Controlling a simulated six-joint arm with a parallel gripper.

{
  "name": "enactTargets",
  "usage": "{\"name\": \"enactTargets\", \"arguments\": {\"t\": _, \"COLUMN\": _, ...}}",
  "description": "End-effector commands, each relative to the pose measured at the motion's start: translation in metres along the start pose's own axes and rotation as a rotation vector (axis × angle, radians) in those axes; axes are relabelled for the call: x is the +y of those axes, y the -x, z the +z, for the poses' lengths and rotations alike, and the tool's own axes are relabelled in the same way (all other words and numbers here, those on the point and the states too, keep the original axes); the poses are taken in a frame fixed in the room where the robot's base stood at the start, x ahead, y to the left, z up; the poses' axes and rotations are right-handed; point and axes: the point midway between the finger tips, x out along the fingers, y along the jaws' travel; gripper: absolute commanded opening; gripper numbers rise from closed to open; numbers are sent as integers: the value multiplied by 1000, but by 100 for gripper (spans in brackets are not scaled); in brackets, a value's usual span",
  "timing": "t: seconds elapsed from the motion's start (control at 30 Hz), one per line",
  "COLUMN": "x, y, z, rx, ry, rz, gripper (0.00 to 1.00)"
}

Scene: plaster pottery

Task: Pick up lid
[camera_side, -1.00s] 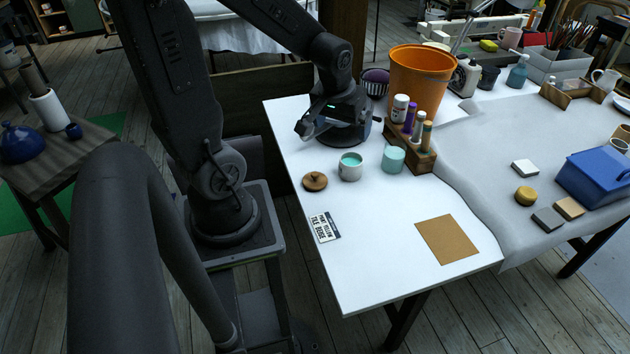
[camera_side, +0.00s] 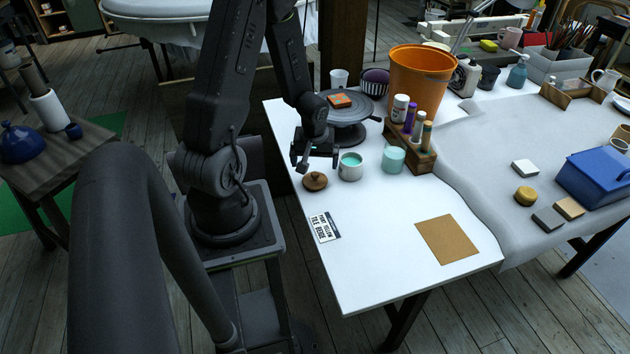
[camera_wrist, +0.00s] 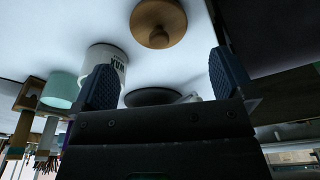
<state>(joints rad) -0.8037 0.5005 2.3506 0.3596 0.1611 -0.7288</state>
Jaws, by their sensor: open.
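The lid (camera_side: 315,181) is a round brown wooden disc with a small knob on top. It lies on the white table near its left edge, and it also shows at the top of the wrist view (camera_wrist: 160,20). My gripper (camera_side: 318,163) is open and empty, above and just behind the lid in the side view. In the wrist view its two dark ribbed fingers (camera_wrist: 166,78) stand apart, with the lid beyond them and not between them. A white cup with teal contents (camera_side: 349,171) stands right of the lid and shows in the wrist view (camera_wrist: 105,57).
A teal cup (camera_side: 393,159) and a wooden rack (camera_side: 424,158) of bottles stand to the right. A turntable (camera_side: 351,107) bearing an orange-topped block (camera_side: 339,101) is behind. A lettered card (camera_side: 325,227) and brown board (camera_side: 447,239) lie in front. The front table middle is clear.

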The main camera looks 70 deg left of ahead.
Motion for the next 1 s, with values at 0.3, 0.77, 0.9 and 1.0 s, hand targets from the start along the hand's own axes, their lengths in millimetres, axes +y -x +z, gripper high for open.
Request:
{"name": "enactTargets", "arguments": {"t": 0.3, "x": 0, "y": -19, "z": 2, "rx": -3, "ry": -2, "rz": 0, "gripper": 100}}
{"name": "enactTargets", "arguments": {"t": 0.77, "x": 1, "y": -59, "z": 3, "rx": -2, "ry": -2, "rz": 1, "gripper": 100}}
{"name": "enactTargets", "arguments": {"t": 0.9, "x": 0, "y": -60, "z": 3, "rx": -1, "ry": -1, "rz": 2, "gripper": 100}}
{"name": "enactTargets", "arguments": {"t": 1.0, "x": 1, "y": -60, "z": 3, "rx": -1, "ry": -1, "rz": 2, "gripper": 100}}
